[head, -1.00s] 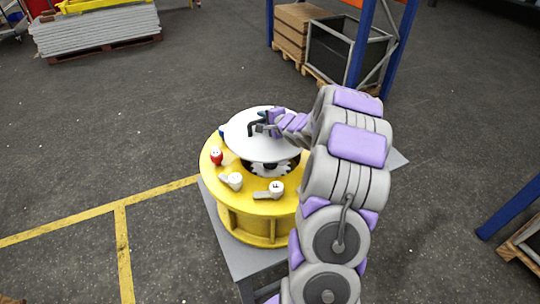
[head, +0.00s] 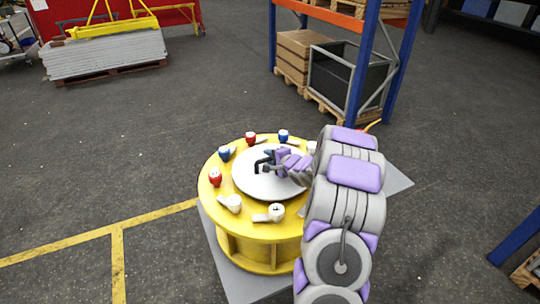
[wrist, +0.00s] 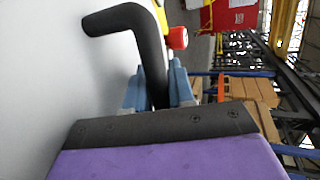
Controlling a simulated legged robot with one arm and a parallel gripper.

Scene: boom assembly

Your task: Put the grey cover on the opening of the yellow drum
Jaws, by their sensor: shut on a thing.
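The grey cover (head: 255,183) is a light round disc with a black bent handle (head: 262,164). In the head view it lies over the middle of the yellow drum (head: 240,245), and the drum's opening is hidden under it. The cover looks level and about centred; I cannot tell whether it is fully seated. My gripper (head: 270,163) is shut on the black handle. In the wrist view the gripper's bluish fingers (wrist: 157,88) close around the handle (wrist: 145,45), with the cover's pale face (wrist: 50,70) on the left.
Red, blue and white clamps ring the drum's top, including a red one (head: 215,177) and a white one (head: 275,212). A rack with a blue post (head: 362,65) stands behind. Open floor lies to the left.

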